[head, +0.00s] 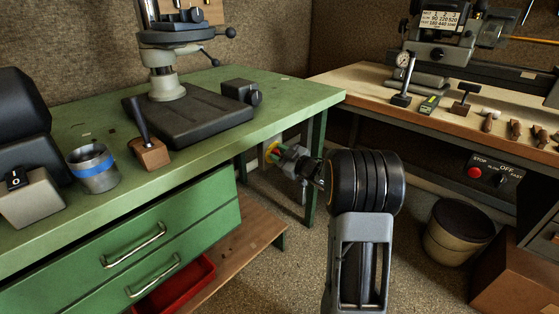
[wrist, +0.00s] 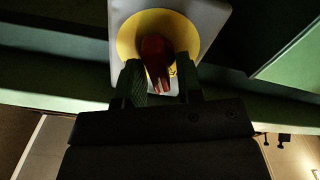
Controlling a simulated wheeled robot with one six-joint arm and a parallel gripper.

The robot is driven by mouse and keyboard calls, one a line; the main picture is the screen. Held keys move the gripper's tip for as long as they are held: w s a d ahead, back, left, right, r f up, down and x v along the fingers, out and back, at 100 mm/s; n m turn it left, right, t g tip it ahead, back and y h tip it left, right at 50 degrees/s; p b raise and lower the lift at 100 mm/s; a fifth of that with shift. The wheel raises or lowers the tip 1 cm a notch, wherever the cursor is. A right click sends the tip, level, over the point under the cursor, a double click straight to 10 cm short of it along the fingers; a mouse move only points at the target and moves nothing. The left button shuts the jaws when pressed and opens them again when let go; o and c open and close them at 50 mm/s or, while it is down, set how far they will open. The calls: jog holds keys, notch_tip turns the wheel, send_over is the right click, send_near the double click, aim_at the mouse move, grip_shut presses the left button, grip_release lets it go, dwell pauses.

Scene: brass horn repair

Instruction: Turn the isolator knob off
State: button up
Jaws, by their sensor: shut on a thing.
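The isolator knob (wrist: 154,58) is red and sits at the centre of a round yellow plate (wrist: 128,38) on a pale grey box (wrist: 213,18), seen in the wrist view. My gripper (wrist: 160,74) has one finger on each side of the knob and is shut on it. In the head view my gripper (head: 276,154) reaches to the yellow plate (head: 267,149) below the right end of the green bench. The knob is mostly hidden there by the fingers, and its exact angle is hard to read.
The green bench (head: 222,148) overhangs close above my gripper, with a green leg (head: 316,165) just to the right. A wooden lower shelf (head: 240,240) and red tray (head: 180,292) lie below left. A lidded bin (head: 458,232) stands right, under the lathe bench.

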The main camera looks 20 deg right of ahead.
jog(key=shift+a+f+n+b, duration=0.1)
jog(key=shift+f+n+b, duration=0.05)
jog(key=shift+n+b, duration=1.5)
jog(key=shift+n, duration=0.35)
jog(key=o, duration=0.6)
jog(key=shift+s, duration=0.15)
jog(key=p+v, duration=0.3)
jog(key=v, duration=1)
jog(key=shift+s, duration=0.3)
